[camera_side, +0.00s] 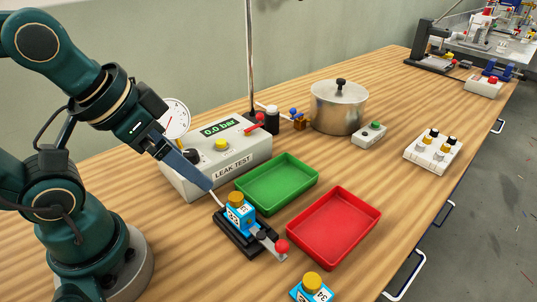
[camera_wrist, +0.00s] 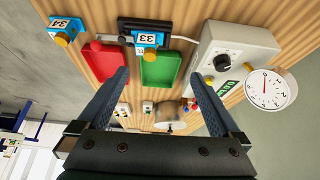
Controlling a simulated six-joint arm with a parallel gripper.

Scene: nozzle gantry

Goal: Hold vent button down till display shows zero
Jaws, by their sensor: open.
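The white leak test box (camera_side: 222,165) stands on the bench behind the fixture. Its green display (camera_side: 215,129) reads 0.0 bar. A yellow button (camera_side: 221,145) sits on its top panel; no vent label is readable. My gripper (camera_side: 209,189) is in front of the box, apart from the yellow button, with its fingertips near the blue block 33 (camera_side: 239,218) in the black clamp fixture (camera_side: 238,243). In the wrist view my gripper (camera_wrist: 158,74) is open with nothing between its fingers. The round gauge (camera_wrist: 265,87) and box (camera_wrist: 243,45) show there at right.
A green tray (camera_side: 277,185) and a red tray (camera_side: 334,228) lie right of the fixture. Another blue block (camera_side: 311,289) stands at the front edge. A steel pot (camera_side: 339,107), a small button box (camera_side: 370,135) and a white rack (camera_side: 433,152) stand farther back.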

